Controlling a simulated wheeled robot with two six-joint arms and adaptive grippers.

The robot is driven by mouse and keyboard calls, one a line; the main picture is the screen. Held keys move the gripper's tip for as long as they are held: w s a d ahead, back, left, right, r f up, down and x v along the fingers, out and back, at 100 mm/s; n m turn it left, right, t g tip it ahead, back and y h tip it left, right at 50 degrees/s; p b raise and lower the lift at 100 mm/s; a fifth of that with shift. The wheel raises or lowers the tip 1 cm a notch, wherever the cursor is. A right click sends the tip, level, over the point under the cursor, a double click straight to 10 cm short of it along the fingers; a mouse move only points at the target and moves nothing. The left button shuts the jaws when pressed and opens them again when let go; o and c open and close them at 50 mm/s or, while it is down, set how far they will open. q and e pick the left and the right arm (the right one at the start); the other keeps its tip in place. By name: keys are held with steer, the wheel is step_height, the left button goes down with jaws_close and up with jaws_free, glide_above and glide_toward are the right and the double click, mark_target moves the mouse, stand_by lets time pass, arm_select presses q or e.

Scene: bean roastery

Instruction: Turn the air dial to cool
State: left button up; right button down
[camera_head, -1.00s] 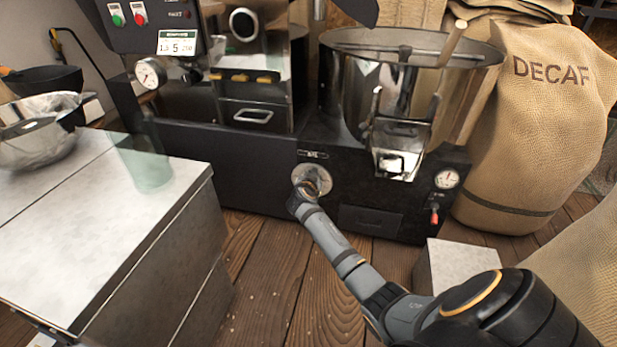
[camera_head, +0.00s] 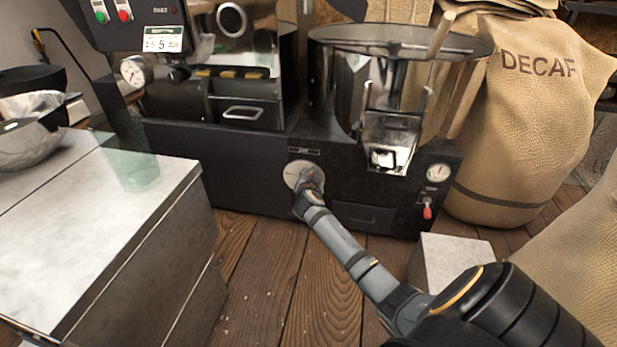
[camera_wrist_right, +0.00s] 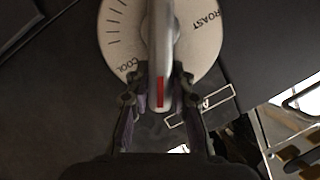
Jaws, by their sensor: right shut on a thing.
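The air dial (camera_head: 294,172) is a round pale plate low on the front of the black machine, partly hidden by my right gripper (camera_head: 310,187). In the right wrist view the dial plate (camera_wrist_right: 120,35) shows tick marks, COOL at its lower left and ROAST at its upper right. My right gripper (camera_wrist_right: 160,90) is shut on the grey bar-shaped knob (camera_wrist_right: 160,45), one finger on each side. The knob's red-marked end points down in that view, just right of the word COOL. My left gripper is out of view.
A pale counter (camera_head: 100,215) stands at the left, with a glass (camera_head: 135,168) at its edge. A small pale block (camera_head: 445,260) is right of my right arm. A DECAF sack (camera_head: 530,120) stands at the right. Wooden floor (camera_head: 265,270) is open before the machine.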

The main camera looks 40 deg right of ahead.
steer(key=shift+f, duration=0.1)
steer(key=c, duration=1.2)
jaws_free()
steer(key=shift+o, duration=0.2)
steer(key=shift+s, duration=0.1)
steer(key=v, duration=1.2)
